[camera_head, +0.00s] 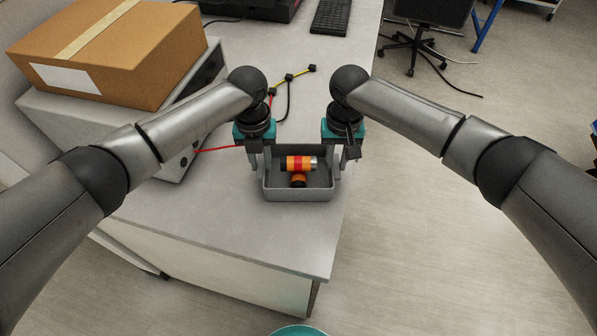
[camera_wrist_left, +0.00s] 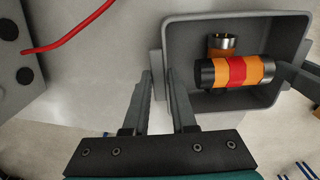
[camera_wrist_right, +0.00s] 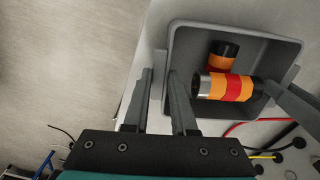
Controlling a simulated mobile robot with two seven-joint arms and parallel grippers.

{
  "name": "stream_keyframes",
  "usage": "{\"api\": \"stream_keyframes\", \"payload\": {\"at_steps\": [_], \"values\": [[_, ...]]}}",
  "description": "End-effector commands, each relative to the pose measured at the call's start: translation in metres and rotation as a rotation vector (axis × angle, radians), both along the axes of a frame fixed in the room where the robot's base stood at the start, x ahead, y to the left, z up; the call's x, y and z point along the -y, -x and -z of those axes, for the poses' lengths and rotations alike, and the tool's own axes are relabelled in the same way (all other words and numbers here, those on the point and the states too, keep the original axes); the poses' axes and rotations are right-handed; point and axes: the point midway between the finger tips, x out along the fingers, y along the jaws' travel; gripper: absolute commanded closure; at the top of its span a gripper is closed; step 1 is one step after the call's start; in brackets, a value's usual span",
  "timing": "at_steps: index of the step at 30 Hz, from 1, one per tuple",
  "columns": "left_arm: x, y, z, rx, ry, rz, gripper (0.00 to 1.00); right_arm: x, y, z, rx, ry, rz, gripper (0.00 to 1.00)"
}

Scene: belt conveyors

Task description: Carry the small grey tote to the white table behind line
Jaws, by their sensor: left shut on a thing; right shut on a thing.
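The small grey tote (camera_head: 298,195) is at the right edge of the white table (camera_head: 225,215) in the head view; I cannot tell whether it rests on the top or hangs just above it. Inside it lie two orange cylinders with red bands, one (camera_head: 300,163) across the other (camera_head: 298,181). My left gripper (camera_head: 256,158) is shut on the tote's left side, and my right gripper (camera_head: 343,158) is shut on its right side. The tote also shows in the left wrist view (camera_wrist_left: 280,20) and the right wrist view (camera_wrist_right: 235,30), beside the fingers. It looks about level.
A cardboard box (camera_head: 120,50) sits on a grey cabinet with dark knobs (camera_head: 180,150) at left. Red, yellow and black cables (camera_head: 288,85) lie behind the tote. A keyboard (camera_head: 330,17) is at the back. An office chair (camera_head: 420,40) stands on open floor at right.

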Motion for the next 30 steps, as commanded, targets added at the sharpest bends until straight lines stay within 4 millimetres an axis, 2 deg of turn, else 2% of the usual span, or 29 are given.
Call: {"api": "stream_keyframes", "payload": {"at_steps": [17,30], "values": [[0.000,-0.001,-0.004,0.002,0.000,-0.001,1.00,0.000,0.000,-0.004,0.001,0.000,0.000,1.00],[0.000,-0.001,-0.037,0.001,0.000,-0.001,1.00,0.000,0.000,-0.037,0.001,0.000,0.000,1.00]]}}
